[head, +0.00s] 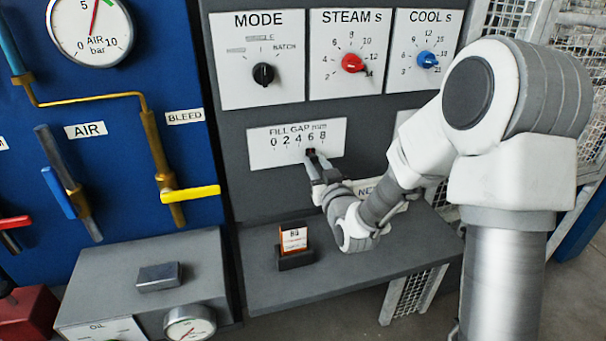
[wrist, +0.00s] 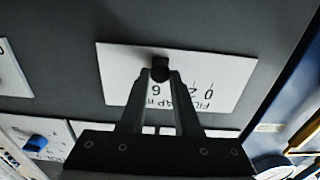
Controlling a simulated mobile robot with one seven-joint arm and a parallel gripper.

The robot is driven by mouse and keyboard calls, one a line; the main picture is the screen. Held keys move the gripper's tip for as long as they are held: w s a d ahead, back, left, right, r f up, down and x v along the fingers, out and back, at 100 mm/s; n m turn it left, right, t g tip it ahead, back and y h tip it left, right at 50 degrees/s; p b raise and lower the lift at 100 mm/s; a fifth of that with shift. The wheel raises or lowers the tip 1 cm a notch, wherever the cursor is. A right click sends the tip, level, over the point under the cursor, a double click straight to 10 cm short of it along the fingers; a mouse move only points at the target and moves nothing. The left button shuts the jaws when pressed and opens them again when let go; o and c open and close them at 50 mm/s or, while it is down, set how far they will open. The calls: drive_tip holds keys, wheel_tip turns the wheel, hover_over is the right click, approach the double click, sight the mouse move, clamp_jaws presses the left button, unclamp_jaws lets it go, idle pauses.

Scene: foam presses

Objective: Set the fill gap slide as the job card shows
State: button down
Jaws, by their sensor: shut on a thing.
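The fill gap slide is a white plate (head: 268,147) marked "FILL GAP mm" with a scale 0 2 4 6 8. Its small dark knob (wrist: 160,64) shows at the fingertips in the wrist view. My gripper (head: 312,155) is shut on the knob, which stands near the 6 mark in the head view. The exact setting is hard to tell because the fingers cover part of the scale. The job card (head: 293,239), orange and white, stands in a dark holder on the shelf below; its print is too small to read.
Above are a black MODE knob (head: 263,74), red STEAM knob (head: 352,62) and blue COOL knob (head: 427,59). A grey shelf (head: 350,262) juts out under the slide. A yellow bleed lever (head: 190,194) sticks out on the left blue panel.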

drive_tip(key=shift+w+d+r, duration=0.1)
drive_tip(key=shift+d, duration=0.05)
drive_tip(key=c, duration=0.6)
unclamp_jaws()
drive_tip(key=shift+c, duration=0.2)
